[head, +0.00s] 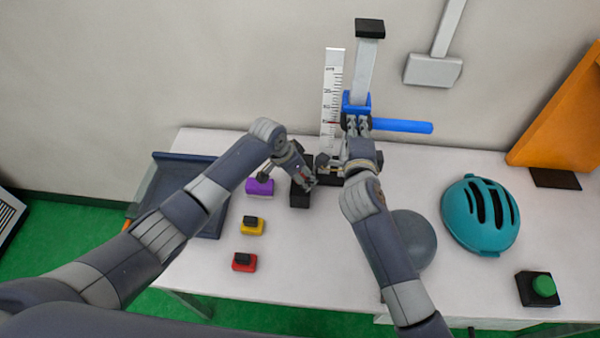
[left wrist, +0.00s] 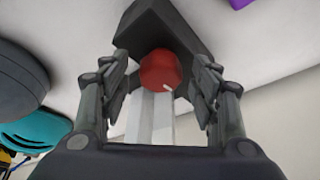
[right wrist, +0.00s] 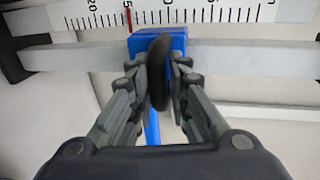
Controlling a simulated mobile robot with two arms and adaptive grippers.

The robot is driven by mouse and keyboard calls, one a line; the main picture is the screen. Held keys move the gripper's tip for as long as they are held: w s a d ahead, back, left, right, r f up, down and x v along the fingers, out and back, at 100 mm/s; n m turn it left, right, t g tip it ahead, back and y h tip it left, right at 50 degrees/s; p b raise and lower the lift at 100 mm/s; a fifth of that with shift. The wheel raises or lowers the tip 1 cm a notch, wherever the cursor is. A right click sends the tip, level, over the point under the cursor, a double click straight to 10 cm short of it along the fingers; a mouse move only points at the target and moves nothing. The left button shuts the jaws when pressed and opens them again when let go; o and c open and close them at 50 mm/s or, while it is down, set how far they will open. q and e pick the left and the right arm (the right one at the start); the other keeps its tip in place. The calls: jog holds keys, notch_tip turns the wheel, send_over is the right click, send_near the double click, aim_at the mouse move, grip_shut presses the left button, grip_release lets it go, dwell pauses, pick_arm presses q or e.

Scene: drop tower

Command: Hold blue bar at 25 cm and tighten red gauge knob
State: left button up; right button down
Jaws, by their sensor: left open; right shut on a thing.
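The blue bar (head: 402,126) sticks out to the right from a blue slider block (head: 352,103) on the upright metal post. My right gripper (head: 357,124) is at the block; in the right wrist view it (right wrist: 160,80) is shut on a dark rounded grip (right wrist: 160,50) in front of the blue block (right wrist: 143,43). A red line (right wrist: 128,18) crosses the ruler near the label 25. The red knob (left wrist: 160,70) sits on a dark block (left wrist: 150,30). My left gripper (left wrist: 162,85) is open, with its fingers on either side of the knob. In the head view the knob is hidden near my left gripper (head: 312,182).
The white ruler (head: 332,75) stands left of the post. Purple (head: 259,187), yellow (head: 252,226) and red (head: 244,262) pieces lie on the left of the table. A grey round object (head: 412,238), teal helmet (head: 480,216) and green button (head: 543,286) are on the right.

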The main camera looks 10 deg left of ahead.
pick_arm(q)
jog(key=c, duration=1)
jog(key=shift+m, duration=0.4)
jog(key=m+g, duration=0.1)
jog(key=m, duration=0.1)
jog(key=m+g+h, duration=0.1)
jog(key=m, duration=0.1)
jog(key=shift+w+a+m, duration=0.1)
jog(key=shift+w+m, duration=0.05)
jog(key=shift+m, duration=0.15)
jog(key=m+g, duration=0.1)
jog(key=m, duration=0.4)
jog(key=shift+w+g, duration=0.2)
jog(key=shift+g, duration=0.2)
jog(key=shift+m, duration=0.4)
